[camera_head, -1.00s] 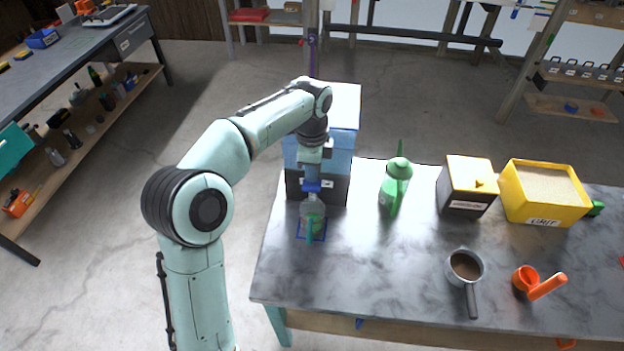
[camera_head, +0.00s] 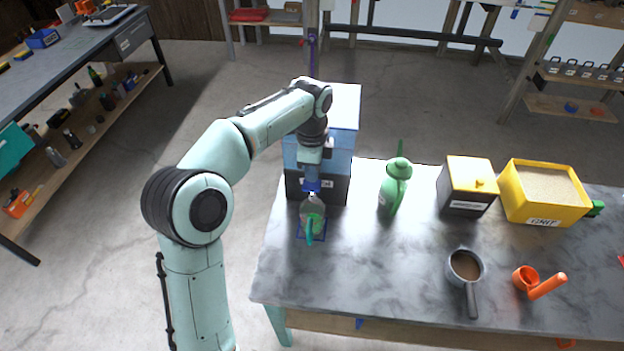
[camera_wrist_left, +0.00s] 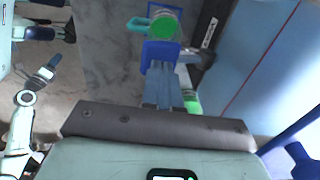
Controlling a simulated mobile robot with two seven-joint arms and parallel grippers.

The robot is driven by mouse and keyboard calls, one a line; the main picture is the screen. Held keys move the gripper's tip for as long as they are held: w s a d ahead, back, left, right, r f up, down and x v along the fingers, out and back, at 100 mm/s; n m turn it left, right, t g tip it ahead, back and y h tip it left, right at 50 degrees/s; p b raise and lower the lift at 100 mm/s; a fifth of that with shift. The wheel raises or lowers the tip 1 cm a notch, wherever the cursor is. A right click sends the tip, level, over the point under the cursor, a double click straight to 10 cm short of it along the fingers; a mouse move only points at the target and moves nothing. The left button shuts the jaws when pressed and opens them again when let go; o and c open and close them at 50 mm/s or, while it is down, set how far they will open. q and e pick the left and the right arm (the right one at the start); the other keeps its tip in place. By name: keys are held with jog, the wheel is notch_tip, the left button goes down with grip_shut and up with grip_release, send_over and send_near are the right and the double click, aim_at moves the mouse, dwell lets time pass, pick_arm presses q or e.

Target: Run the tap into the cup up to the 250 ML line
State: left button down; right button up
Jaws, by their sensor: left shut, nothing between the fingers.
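The cup (camera_head: 313,212) stands upright on a blue-outlined square on the table, its teal handle towards me. It holds green liquid, whose surface also shows in the cup in the left wrist view (camera_wrist_left: 165,22). I cannot read the 250 ML line or the level. Behind the cup is the blue and black dispenser (camera_head: 338,150). A blue piece, apparently its tap lever (camera_wrist_left: 160,52), is at my left fingertips above the cup. My left gripper (camera_head: 312,181) is shut with nothing in it, pointing down at the dispenser's front. It hides part of the tap.
A grey handled pot (camera_head: 466,267) and an orange scoop (camera_head: 526,279) are nearer. The table's front middle is clear.

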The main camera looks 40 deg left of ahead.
pick_arm(q)
jog(key=shift+f+b, duration=0.9)
jog(key=shift+f, duration=1.3)
pick_arm(e)
jog(key=shift+s+f, duration=0.35)
jog(key=shift+f, duration=0.2)
jog(key=shift+s+f, duration=0.35)
jog(key=shift+f, duration=0.2)
dwell(4.7)
